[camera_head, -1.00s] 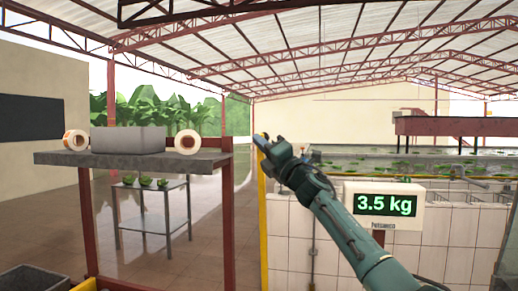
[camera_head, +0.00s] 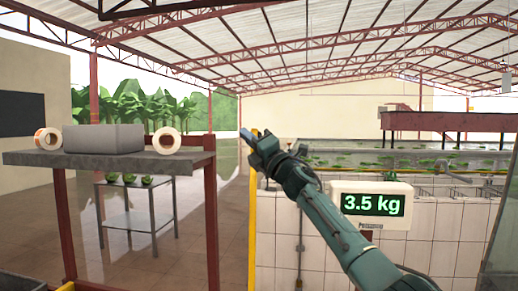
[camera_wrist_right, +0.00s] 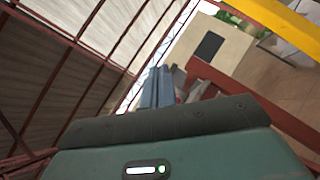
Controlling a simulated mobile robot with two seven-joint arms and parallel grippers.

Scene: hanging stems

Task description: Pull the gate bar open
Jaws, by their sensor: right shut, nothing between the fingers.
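A yellow upright bar (camera_head: 252,215), which looks like the gate bar, stands at the left end of the white tiled wall. My right gripper (camera_head: 246,134) is shut and empty. In the head view it overlaps the top of the yellow bar; I cannot tell whether they touch. In the right wrist view the fingers (camera_wrist_right: 157,88) are together with nothing between them, and a yellow bar (camera_wrist_right: 285,25) crosses the top right corner, apart from the fingers in the picture. My left gripper is not in view.
A grey table (camera_head: 105,160) with a grey bin (camera_head: 103,139) and two tape rolls stands left. A metal stand (camera_head: 140,195) with green produce is behind it. A scale display (camera_head: 370,204) stands right, before the tiled wall (camera_head: 275,235). Floor between table and bar looks clear.

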